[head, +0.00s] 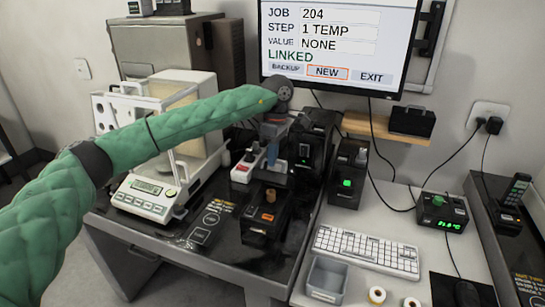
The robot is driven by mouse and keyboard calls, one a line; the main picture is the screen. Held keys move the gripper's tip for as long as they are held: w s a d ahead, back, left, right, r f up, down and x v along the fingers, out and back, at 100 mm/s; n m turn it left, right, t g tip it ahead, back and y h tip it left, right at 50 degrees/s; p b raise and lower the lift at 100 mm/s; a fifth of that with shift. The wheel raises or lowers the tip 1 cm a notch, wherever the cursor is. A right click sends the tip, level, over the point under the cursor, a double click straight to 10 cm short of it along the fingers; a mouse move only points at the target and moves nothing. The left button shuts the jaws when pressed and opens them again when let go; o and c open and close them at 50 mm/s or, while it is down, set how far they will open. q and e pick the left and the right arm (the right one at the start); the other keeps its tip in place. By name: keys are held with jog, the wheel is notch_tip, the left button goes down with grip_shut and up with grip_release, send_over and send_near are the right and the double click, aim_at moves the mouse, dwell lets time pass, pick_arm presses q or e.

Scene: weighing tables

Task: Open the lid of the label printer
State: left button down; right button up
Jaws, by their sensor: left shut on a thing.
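The label printer (318,142) looks to be the tall black box with a small green light on its front, at the back of the dark table under the screen. My left arm reaches across from the left. My left gripper (271,152) points down at the printer's left side and is shut, it seems on the printer's lid. The fingertips and the edge between them are small and partly hidden by the gripper, so the grip and the lid's angle are hard to tell. My right gripper is not in view.
A balance (150,193) with a glass shield stands left, under my arm. A black device (264,218) with an orange light stands in front of the gripper. A green-lit black device (348,172) is right of the printer. A keyboard (366,252) and grey bin (327,279) lie front right.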

pick_arm(q)
jog(key=shift+f, duration=0.4)
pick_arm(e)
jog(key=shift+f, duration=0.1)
